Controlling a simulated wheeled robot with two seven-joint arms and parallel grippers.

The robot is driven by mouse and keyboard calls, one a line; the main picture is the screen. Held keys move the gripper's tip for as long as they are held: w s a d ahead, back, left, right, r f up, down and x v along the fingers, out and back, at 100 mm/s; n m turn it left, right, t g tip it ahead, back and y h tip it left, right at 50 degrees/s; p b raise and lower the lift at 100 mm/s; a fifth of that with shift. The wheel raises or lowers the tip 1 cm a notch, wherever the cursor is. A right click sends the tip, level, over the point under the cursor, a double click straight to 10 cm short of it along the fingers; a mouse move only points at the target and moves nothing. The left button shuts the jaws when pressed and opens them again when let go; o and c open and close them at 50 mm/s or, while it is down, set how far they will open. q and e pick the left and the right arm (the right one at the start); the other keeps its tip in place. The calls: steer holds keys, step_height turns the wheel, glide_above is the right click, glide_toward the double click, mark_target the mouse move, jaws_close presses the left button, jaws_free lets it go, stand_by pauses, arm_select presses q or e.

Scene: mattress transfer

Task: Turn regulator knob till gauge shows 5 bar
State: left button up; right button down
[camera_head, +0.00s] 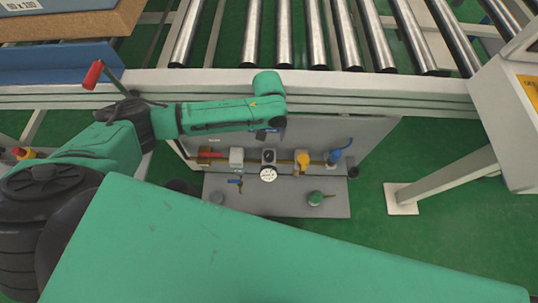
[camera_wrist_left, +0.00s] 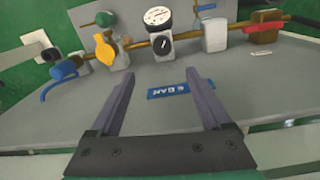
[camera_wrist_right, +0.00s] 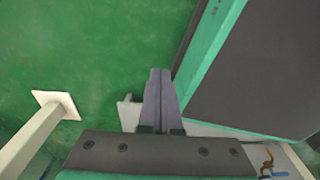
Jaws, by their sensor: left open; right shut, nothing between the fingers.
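The regulator knob (camera_wrist_left: 162,46) is a dark round knob with a white mark, on a grey block of the pipe panel. The round white gauge (camera_wrist_left: 158,18) sits just beyond it; its reading is too small to tell. In the head view the gauge (camera_head: 268,174) shows below the dark regulator (camera_head: 268,157). My left gripper (camera_wrist_left: 160,76) is open and empty, its fingers pointing at the knob with a gap between. In the head view it is mostly hidden under its arm (camera_head: 268,134). My right gripper (camera_wrist_right: 160,72) is shut and empty over the green floor, away from the panel.
A yellow valve (camera_wrist_left: 105,50), blue hose (camera_wrist_left: 62,72), grey block (camera_wrist_left: 214,34) and red-handled part (camera_wrist_left: 265,25) flank the regulator. A roller conveyor (camera_head: 318,35) runs above the panel. A white post foot (camera_head: 401,199) stands at right. My right arm crosses the foreground.

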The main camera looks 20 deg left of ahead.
mark_target(269, 154)
arm_select(q)
step_height(269, 154, down, 14)
steer(key=b, duration=0.4)
steer(key=shift+s+a+f, duration=0.1)
steer(key=shift+s+f, duration=0.05)
steer(key=shift+f, duration=0.05)
steer(key=shift+r, duration=0.1)
jaws_close()
